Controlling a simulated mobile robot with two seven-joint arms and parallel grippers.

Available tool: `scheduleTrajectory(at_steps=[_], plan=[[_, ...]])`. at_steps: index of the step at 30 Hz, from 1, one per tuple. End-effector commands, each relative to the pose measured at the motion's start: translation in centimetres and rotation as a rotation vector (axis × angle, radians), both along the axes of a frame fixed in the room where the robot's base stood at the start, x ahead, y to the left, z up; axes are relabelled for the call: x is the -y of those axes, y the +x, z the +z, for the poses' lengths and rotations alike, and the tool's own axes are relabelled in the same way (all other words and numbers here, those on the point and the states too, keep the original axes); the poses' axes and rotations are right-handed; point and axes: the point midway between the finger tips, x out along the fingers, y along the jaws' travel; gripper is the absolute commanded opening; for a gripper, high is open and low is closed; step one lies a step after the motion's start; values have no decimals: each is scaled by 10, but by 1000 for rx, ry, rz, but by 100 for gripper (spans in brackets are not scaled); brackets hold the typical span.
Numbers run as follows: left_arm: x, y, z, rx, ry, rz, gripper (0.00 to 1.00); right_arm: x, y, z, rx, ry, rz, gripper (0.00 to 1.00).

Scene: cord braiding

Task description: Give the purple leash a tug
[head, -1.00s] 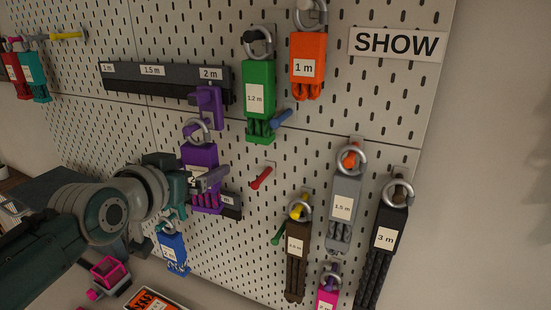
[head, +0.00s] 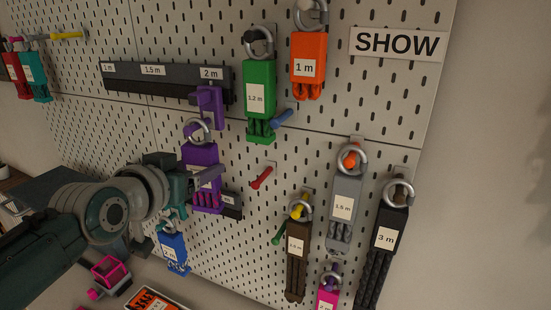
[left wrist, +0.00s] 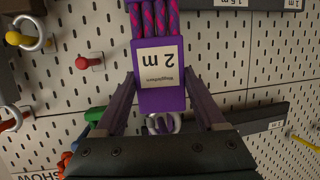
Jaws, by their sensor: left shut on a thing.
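The purple leash (head: 201,158) hangs by its metal ring from a purple peg on the pegboard, below the 2 m rail label. My left gripper (head: 203,181) is at its block, which is partly hidden by a finger in the head view. In the left wrist view, the purple leash (left wrist: 162,98) shows upside down with a "2 m" label and pink-and-purple cords. The fingers of my left gripper (left wrist: 161,88) are on either side of the block, shut on it. My right gripper is not in view.
A green leash (head: 259,88) and an orange leash (head: 308,66) hang up to the right. A blue leash (head: 173,250) hangs just below my left gripper. Grey (head: 343,205), brown (head: 296,258) and black (head: 385,243) leashes hang at the right. A bare red peg (head: 261,178) sticks out nearby.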

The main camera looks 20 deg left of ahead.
Motion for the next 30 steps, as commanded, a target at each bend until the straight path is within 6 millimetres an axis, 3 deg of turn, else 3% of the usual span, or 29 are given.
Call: scheduleTrajectory(at_steps=[2, 27, 28, 30], plan=[[0, 0, 1, 2, 0, 0, 0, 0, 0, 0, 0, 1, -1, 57], [0, 0, -3, -3, 0, 0, 0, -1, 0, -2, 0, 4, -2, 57], [0, 0, -4, -3, 0, 0, 74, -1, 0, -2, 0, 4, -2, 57], [0, 0, -4, -3, 0, 0, 82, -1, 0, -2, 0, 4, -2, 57]])
